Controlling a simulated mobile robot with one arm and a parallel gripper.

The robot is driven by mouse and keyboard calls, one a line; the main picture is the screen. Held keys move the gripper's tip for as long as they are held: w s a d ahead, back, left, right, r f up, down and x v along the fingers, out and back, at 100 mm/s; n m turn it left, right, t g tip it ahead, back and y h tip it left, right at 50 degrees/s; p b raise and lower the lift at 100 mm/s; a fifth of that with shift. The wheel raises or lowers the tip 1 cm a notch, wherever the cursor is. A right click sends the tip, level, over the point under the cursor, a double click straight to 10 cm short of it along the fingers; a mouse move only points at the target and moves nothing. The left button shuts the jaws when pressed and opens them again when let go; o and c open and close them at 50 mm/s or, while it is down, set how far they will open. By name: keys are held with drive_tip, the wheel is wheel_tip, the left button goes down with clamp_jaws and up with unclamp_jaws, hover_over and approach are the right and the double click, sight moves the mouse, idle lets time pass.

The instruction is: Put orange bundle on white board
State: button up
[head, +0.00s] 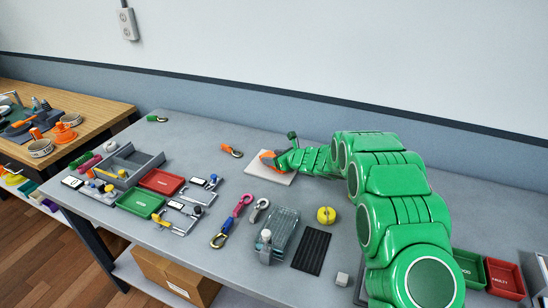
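The white board (267,177) lies flat on the grey table, left of my green arm. The orange bundle (267,155) shows as a small orange piece at the tip of my gripper, over the far part of the white board. My gripper (279,160) reaches in from the right, low over the board, and hides part of the bundle. I cannot tell whether its fingers are closed on the bundle, or whether the bundle touches the board.
An orange-and-black clip (232,151) lies left of the board. In front are a pink-and-blue strap piece (232,220), a clear box (280,234), a yellow roll (326,215) and a black mat (311,251). Red (161,181) and green (141,202) trays stand left.

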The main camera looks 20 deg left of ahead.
drive_tip(key=o, duration=0.3)
drive_tip(key=shift+r, duration=0.15)
drive_tip(key=v, duration=1.2)
drive_tip(key=shift+d, duration=0.1)
drive_tip(key=shift+s, duration=0.1)
drive_tip(key=s+d+r+n+g+h, duration=0.1)
drive_tip(key=s+d+r+n+g, duration=0.35)
drive_tip(key=s, duration=0.75)
drive_tip(key=s+d+r+n+g+h, duration=0.1)
drive_tip(key=s+d+r+n, duration=0.4)
drive_tip(key=s+r+n, duration=0.6)
drive_tip(key=s+d+n+g+h, duration=0.1)
drive_tip(key=s+d+n+h, duration=0.6)
drive_tip(key=s+d, duration=2.2)
drive_tip(key=d+h, duration=0.1)
drive_tip(key=h, duration=0.2)
drive_tip(key=shift+s+f, duration=0.4)
